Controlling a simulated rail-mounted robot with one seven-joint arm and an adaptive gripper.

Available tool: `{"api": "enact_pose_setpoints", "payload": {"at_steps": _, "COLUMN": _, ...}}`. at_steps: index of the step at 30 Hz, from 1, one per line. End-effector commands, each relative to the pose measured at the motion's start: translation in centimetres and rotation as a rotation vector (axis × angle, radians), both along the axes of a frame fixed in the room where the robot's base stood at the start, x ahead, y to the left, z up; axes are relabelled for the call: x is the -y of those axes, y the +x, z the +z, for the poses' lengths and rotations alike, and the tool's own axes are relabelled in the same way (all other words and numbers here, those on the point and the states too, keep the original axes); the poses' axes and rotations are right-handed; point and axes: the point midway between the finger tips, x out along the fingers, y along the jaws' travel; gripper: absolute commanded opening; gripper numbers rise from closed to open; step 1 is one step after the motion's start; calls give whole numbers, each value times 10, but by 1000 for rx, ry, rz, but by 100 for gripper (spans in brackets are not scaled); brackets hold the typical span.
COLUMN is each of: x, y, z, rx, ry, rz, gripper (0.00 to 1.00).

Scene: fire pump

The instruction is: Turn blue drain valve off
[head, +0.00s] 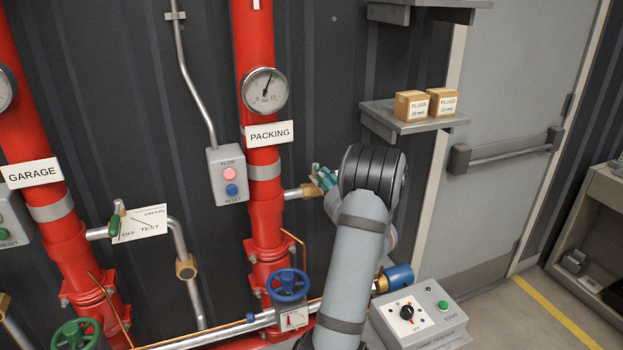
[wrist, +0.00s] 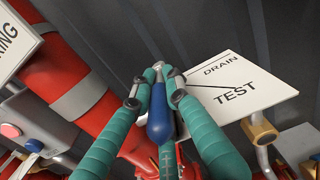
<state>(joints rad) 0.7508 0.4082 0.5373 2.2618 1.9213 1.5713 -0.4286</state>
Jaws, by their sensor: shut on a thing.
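The blue drain valve handle (wrist: 160,122) shows in the wrist view between the two teal fingers of my gripper (wrist: 157,98). The fingers are shut on it, one on each side. Its rounded blue end points toward the camera. Behind it, to the right, is a white plate (wrist: 238,82) with a dividing line and the words DRAIN and TEST; its left part is hidden behind a finger. In the head view my gripper (head: 324,178) is at the brass fitting (head: 301,191) right of the PACKING pipe (head: 262,205). My arm hides the handle and plate there.
A grey FLOW/RESET button box (head: 226,176) is left of the pipe. A blue handwheel (head: 288,285) and a grey control box (head: 418,313) sit below. A shelf with small boxes (head: 411,105) is at upper right. A green-handled valve (head: 115,222) is at left.

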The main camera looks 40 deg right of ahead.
Motion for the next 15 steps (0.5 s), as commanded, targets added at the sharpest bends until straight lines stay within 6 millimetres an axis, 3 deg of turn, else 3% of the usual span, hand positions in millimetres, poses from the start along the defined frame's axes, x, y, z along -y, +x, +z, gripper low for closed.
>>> {"api": "enact_pose_setpoints", "payload": {"at_steps": 11, "x": 0, "y": -1, "z": -5, "rx": -9, "ry": 7, "rz": -4, "gripper": 0}}
{"api": "enact_pose_setpoints", "payload": {"at_steps": 12, "x": 0, "y": -1, "z": -5, "rx": -9, "ry": 7, "rz": -4, "gripper": 15}}
{"api": "enact_pose_setpoints", "payload": {"at_steps": 15, "x": 0, "y": -1, "z": -4, "rx": -9, "ry": 6, "rz": -4, "gripper": 21}}
